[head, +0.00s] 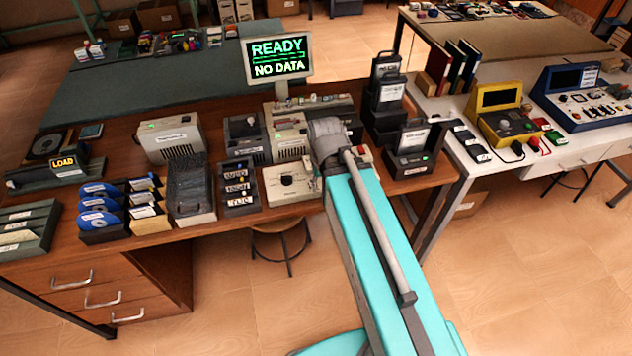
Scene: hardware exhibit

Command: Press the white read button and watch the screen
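The screen (279,57) stands upright at the back of the wooden desk and shows green "READY" above pale "NO DATA". A cream control box (303,191) with a dark knob sits at the desk's front edge below it, left of my arm. I cannot make out a white read button; it may be too small or hidden behind my arm. My teal arm reaches up from the bottom to a grey joint over the desk, beside the control box. My gripper is not visible, so its state and any contact are hidden.
Drives and card racks crowd the wooden desk (225,216). Blue discs (98,203) stand at left, near a lit "LOAD" sign (63,162). Black units (410,160) stand right of my arm. A white table (590,152) holds yellow and blue consoles. A stool (281,228) is under the desk.

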